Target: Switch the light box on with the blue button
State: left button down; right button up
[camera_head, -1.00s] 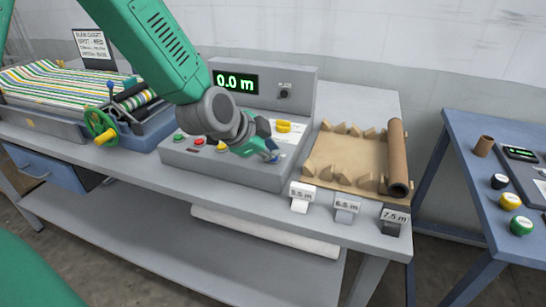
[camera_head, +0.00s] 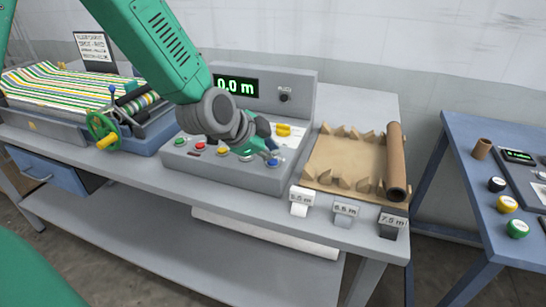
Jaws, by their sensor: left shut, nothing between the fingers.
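The blue button (camera_head: 273,162) sits near the right end of the front row on the grey control console (camera_head: 240,180). My left gripper (camera_head: 268,152) is shut and empty, with its tips just above and behind the blue button in the picture; I cannot tell whether they touch it. Green (camera_head: 179,141), red (camera_head: 200,146) and yellow (camera_head: 222,152) buttons lie to its left. A yellow knob (camera_head: 284,130) is behind the gripper. The console display (camera_head: 235,86) reads 0.0 m. I cannot pick out the light box. My right gripper is not in view.
A striped fabric machine with a green handwheel (camera_head: 102,130) stands left. A blue side table (camera_head: 460,135) is at far right.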

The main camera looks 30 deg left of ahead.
aim_at(272, 161)
pick_arm(q)
notch_tip(272, 161, up, 5)
jog(key=p, duration=0.4)
jog(key=shift+p, duration=0.35)
dwell(0.4)
